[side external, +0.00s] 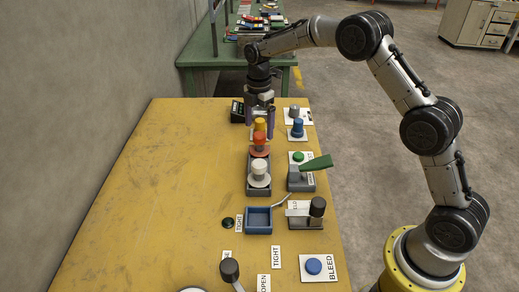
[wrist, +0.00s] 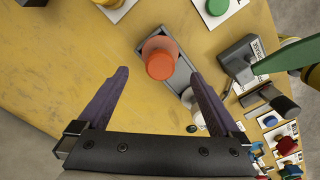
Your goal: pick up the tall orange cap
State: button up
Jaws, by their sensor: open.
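The tall orange cap (side external: 260,138) stands upright on a wider round orange flange, at the far end of a grey tray (side external: 247,182). In the wrist view the cap (wrist: 160,65) is seen from above, with the tray (wrist: 185,72) around its base. My gripper (side external: 260,129) points down with purple fingers spread. In the wrist view its empty fingertips (wrist: 158,74) appear on either side of the cap's line. Nothing is held, and contact with the cap cannot be seen. A white spool-like piece (side external: 259,169) sits at the tray's near end and is partly hidden in the wrist view.
A grey block with a green lever (side external: 316,164), a green button (side external: 298,156) and a blue knob (side external: 298,127) are to the right. A blue tray (side external: 258,231) is nearer. The left of the yellow table is clear.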

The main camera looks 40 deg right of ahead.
aim_at(259, 143)
jog(key=shift+d+f, duration=0.1)
jog(key=shift+f, duration=3.8)
grip_shut()
jog(key=shift+w+r, duration=0.1)
jog(key=shift+r, duration=0.05)
